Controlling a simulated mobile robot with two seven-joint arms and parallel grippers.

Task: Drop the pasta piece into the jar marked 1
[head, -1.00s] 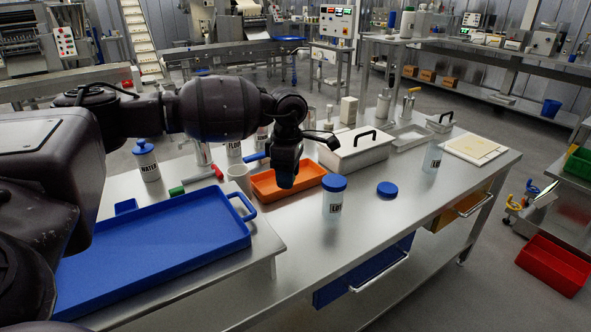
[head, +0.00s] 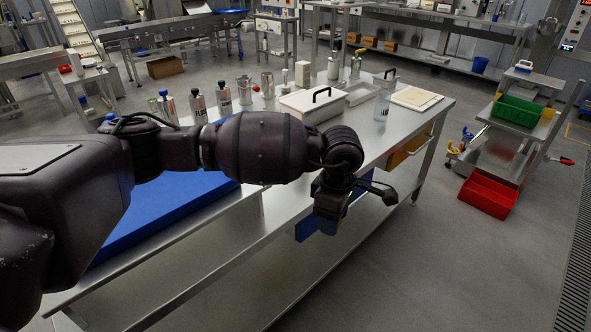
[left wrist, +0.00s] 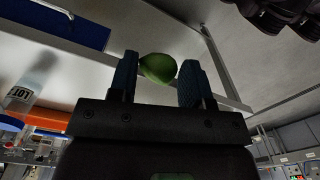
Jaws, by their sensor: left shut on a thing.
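My left gripper (head: 328,222) is at the end of the arm that crosses the head view, in front of the bench's front edge in the picture. In the left wrist view its fingers (left wrist: 158,76) are shut on a rounded green pasta piece (left wrist: 158,68). The pasta does not show in the head view. A clear jar with a label (head: 382,104) stands at the bench's right end, apparently without a lid. A jar with a "LOT" label (left wrist: 22,94) shows at the left of the wrist view. I cannot read a number on either label. My right gripper is out of view.
The steel bench (head: 425,118) carries a white box with a black handle (head: 312,105), a pale board (head: 416,98) and several bottles. Red (head: 487,195) and green (head: 515,111) bins stand right. Floor between is clear.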

